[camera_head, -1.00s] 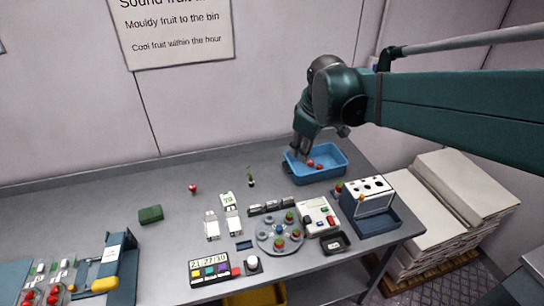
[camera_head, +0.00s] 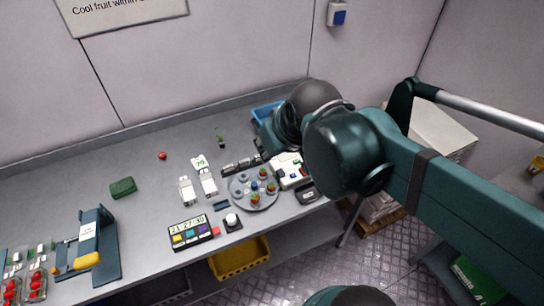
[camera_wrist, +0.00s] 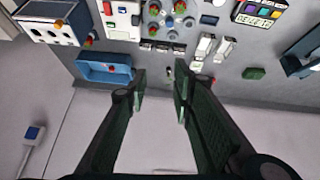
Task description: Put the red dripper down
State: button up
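My gripper (camera_wrist: 160,75) is open in the wrist view, its two dark green fingers apart with nothing between them. In the head view my arm hides most of it. I cannot make out for sure which thing is the red dripper. A small red object (camera_head: 162,155) stands alone at the back of the grey table. It also shows, small, in the wrist view (camera_wrist: 212,80), to the right of the fingers. Other small red pieces (camera_wrist: 121,68) lie in the blue tray (camera_wrist: 104,81), left of the fingers. In the head view the blue tray (camera_head: 263,109) is mostly hidden.
A round grey holder (camera_head: 240,200) carries several red and green pieces. White devices (camera_head: 186,191), a timer panel (camera_head: 190,234) and a green block (camera_head: 123,187) stand on the table (camera_head: 70,195). Bare table lies around the green block. A yellow crate (camera_head: 240,262) is below.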

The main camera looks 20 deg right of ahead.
jog(key=shift+s+a+f+m+t, duration=0.15)
jog(key=shift+s+a+f+m, duration=0.15)
jog(key=shift+s, duration=0.35)
jog(key=shift+s+a+f+m+t, duration=0.15)
jog(key=shift+s+f+m, duration=0.2)
jog(key=shift+s, duration=0.25)
jog(key=shift+f, duration=0.2)
notch_tip(320, 180, down, 22)
jog(key=b, duration=2.2)
